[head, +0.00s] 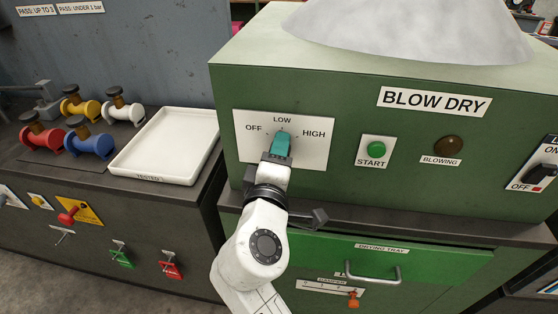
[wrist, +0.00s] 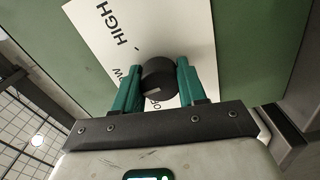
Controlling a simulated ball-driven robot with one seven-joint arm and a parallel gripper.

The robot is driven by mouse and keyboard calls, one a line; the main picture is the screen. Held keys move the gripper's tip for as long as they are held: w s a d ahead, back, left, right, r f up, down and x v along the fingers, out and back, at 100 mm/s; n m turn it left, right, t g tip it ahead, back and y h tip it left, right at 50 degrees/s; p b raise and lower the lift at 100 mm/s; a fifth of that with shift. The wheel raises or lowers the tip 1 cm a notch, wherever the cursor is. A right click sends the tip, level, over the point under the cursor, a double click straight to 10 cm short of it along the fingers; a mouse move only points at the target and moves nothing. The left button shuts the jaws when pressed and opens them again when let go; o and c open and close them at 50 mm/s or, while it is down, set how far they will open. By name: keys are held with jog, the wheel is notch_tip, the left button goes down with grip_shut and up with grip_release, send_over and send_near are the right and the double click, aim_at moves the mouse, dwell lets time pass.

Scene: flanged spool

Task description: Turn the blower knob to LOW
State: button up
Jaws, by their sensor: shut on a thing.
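The blower knob (wrist: 158,76) is dark and round in the wrist view, between the two green fingers of my gripper (wrist: 158,85). A small light mark shows on its lower side there; I cannot tell for certain which label it points to. In the head view my gripper (head: 281,145) is shut on the knob and hides it. The white dial plate (head: 312,154) around it reads OFF at left, LOW at top and HIGH at right. In the wrist view the plate (wrist: 110,20) is partly covered by the fingers.
Right of the dial on the green BLOW DRY cabinet (head: 350,95) are a green START button (head: 376,149), a brown BLOWING lamp (head: 448,146) and a black switch (head: 540,172). A drying tray drawer (head: 420,262) is below. At left are a white tray (head: 165,148) and several coloured spools (head: 90,140).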

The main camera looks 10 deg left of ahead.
jog(key=shift+f+m+b, duration=0.15)
jog(key=shift+m+b, duration=0.2)
jog(key=shift+m, duration=0.25)
jog(key=o, duration=1.1)
jog(key=shift+c, duration=0.2)
jog(key=shift+s, duration=0.15)
jog(key=s, duration=1)
jog(key=shift+s+a, duration=0.2)
jog(key=shift+s, duration=0.05)
